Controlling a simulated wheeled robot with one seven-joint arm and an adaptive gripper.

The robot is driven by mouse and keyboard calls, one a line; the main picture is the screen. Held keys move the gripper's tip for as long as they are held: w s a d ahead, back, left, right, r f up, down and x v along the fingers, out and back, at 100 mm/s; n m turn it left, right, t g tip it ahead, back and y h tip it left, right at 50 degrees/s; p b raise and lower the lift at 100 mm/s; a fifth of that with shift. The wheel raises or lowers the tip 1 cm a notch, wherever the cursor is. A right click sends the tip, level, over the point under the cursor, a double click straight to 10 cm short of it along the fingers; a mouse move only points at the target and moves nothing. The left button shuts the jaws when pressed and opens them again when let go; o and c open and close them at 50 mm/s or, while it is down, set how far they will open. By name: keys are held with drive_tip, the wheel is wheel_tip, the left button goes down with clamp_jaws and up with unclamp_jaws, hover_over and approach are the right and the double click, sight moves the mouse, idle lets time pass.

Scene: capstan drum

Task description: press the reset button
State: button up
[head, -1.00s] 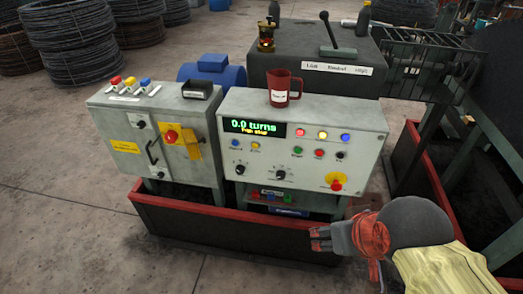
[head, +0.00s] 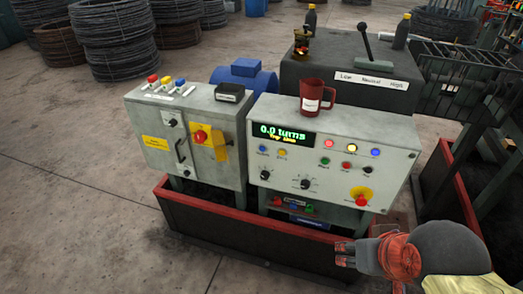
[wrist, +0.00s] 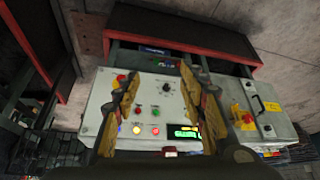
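The grey control panel (head: 330,165) has a display reading "0.0 turns", with a smaller yellow line under it. Below the lamps on the right is a row with a green button (head: 325,162), a red button (head: 346,166) and a black button (head: 368,170). Blue and yellow buttons sit left of it. The button labels are too small to read, so I cannot tell which is reset. My gripper (head: 342,254) is low in front of the panel's right side, apart from it. In the wrist view its fingers (wrist: 158,78) are spread and empty, with the panel upside down beyond them.
A red mug (head: 316,97) stands on the panel top. A red mushroom button on a yellow plate (head: 361,196) is at the panel's lower right. A second grey cabinet (head: 187,135) stands left. A red-rimmed low wall (head: 260,241) runs in front.

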drive_tip(key=c, duration=1)
clamp_jaws()
idle(0.6)
